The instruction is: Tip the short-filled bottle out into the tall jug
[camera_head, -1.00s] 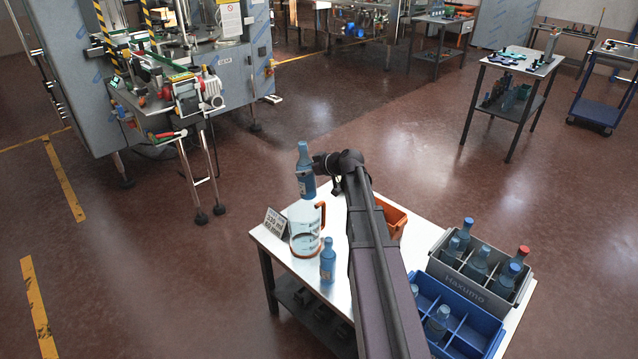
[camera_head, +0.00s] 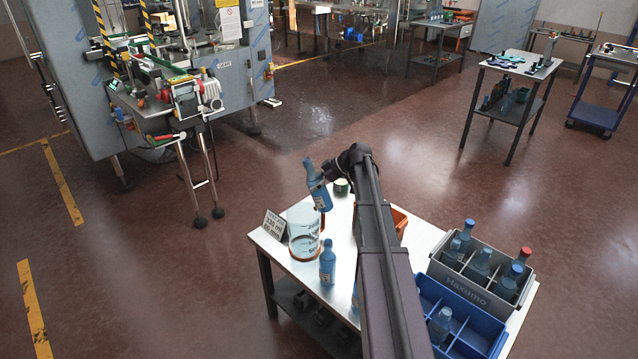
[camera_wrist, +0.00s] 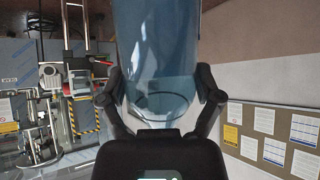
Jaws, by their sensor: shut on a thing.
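My gripper (camera_wrist: 162,110) is shut on a blue bottle (camera_head: 318,186), held in the air above the white table. The bottle leans, its top toward the upper left. In the wrist view the bottle (camera_wrist: 158,45) fills the middle between the fingers and looks see-through, with a curved line near its lower end. The tall clear jug (camera_head: 303,232) with measuring marks and an orange base stands on the table, below and left of the held bottle. A little liquid seems to lie low in the jug. No pouring stream shows.
Another blue bottle (camera_head: 327,262) stands in front of the jug. A small sign (camera_head: 273,225) stands left of it. A grey crate (camera_head: 470,290) and a blue crate (camera_head: 455,318) hold bottles at right. An orange bin (camera_head: 399,221) is partly behind my arm.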

